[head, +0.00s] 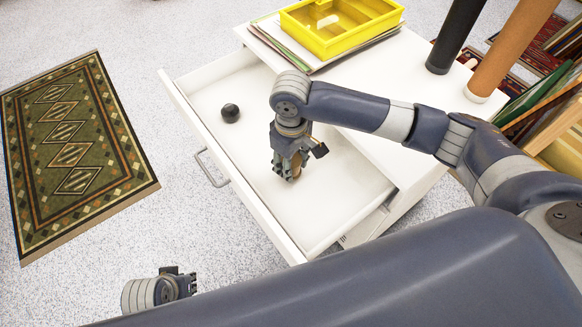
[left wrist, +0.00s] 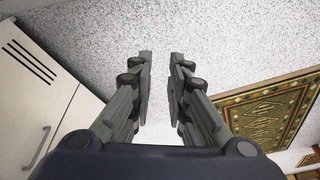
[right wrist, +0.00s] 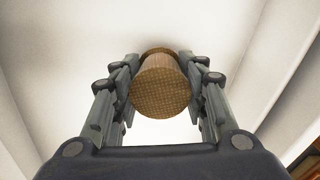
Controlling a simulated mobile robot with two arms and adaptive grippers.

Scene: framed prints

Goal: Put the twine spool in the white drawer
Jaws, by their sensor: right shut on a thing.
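The twine spool (right wrist: 160,88) is a brown, woven-looking cylinder between the fingers of my right gripper (right wrist: 160,80). In the head view the spool (head: 296,166) shows as a small tan piece at the fingertips of the right gripper (head: 290,172), which is inside the open white drawer (head: 335,205). The right gripper is shut on the spool, low over the drawer floor; I cannot tell whether the spool touches the floor. My left gripper (left wrist: 160,85) is open and empty, above the speckled floor outside the drawer. It shows partly at the bottom left of the head view (head: 182,283).
A dark ball (head: 230,113) lies in the drawer's far left part. A yellow tray (head: 340,22) sits on papers on the white cabinet top (head: 420,75), near dark and brown tubes (head: 512,48). A patterned rug (head: 75,145) lies left. The drawer's middle floor is clear.

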